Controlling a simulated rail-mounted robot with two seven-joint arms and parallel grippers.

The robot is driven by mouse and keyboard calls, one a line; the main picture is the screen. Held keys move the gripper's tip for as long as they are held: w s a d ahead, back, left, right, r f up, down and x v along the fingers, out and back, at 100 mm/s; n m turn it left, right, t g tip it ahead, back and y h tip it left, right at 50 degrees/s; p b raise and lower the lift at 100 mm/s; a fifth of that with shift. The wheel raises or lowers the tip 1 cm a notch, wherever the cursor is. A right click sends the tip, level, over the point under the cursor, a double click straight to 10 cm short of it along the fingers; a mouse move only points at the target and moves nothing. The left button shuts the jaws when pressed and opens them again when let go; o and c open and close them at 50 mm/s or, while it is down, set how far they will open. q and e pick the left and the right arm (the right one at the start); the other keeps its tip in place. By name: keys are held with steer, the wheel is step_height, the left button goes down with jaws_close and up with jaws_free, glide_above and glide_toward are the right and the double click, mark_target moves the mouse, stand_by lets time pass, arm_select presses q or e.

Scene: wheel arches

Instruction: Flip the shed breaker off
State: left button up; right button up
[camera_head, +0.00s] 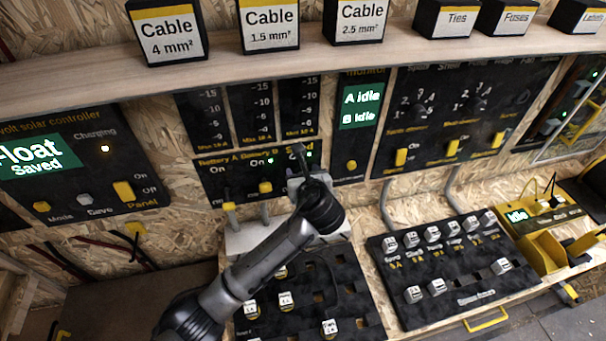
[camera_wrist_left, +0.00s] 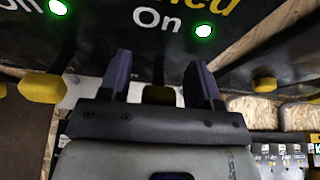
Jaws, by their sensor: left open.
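The breaker panel (camera_head: 240,180) is black with yellow Battery A, Battery B and Shed labels. In the left wrist view the shed breaker's yellow lever (camera_wrist_left: 159,95) shows between the two fingers of my left gripper (camera_wrist_left: 163,66). Above it are a partly cut-off label, the word On and a lit green lamp (camera_wrist_left: 203,31). In the head view my left gripper (camera_head: 303,167) is at the Shed end of the panel and hides the lever. The gripper is open, with gaps between the lever and both fingers. My right gripper is not in view.
Another breaker's yellow lever (camera_wrist_left: 41,87) stands left of the fingers, and a yellow knob (camera_wrist_left: 264,84) is at right. In the head view a monitor (camera_head: 360,107) reads A idle, B idle. A black board with keyed blocks (camera_head: 450,260) lies lower right. Labelled boxes (camera_head: 270,25) line the shelf above.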

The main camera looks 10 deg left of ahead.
arm_select(q)
steer(key=c, duration=0.9)
